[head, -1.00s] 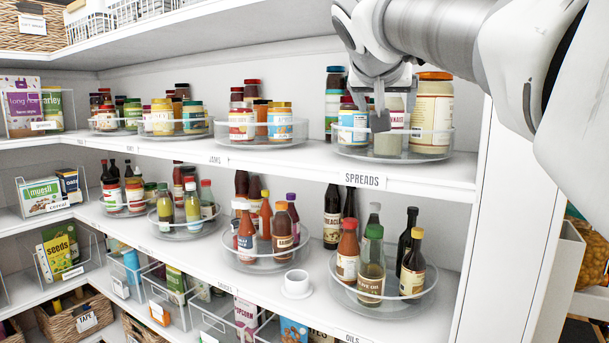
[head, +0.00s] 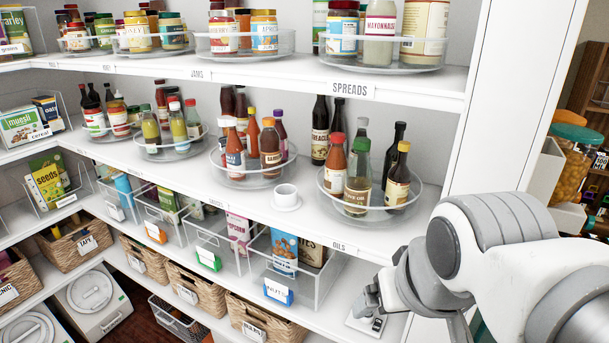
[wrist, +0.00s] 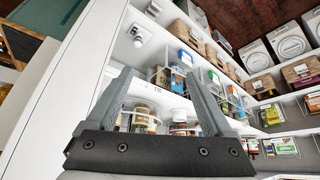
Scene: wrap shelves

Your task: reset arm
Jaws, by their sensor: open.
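My gripper (head: 372,298) is in the lower right of the head view, in front of the shelving and below the shelf labelled oils. In the wrist view my gripper (wrist: 157,76) has its two grey fingers spread wide, with nothing between them. The fingers point toward the white shelves, and no object touches them. My arm comes in from the lower right corner of the head view.
The oils turntable (head: 370,205) with several bottles stands just above my gripper. A white cup (head: 286,195) stands left of it. Clear bins (head: 290,270) and wicker baskets (head: 262,322) fill lower shelves. A white upright panel (head: 500,110) bounds the shelving at right.

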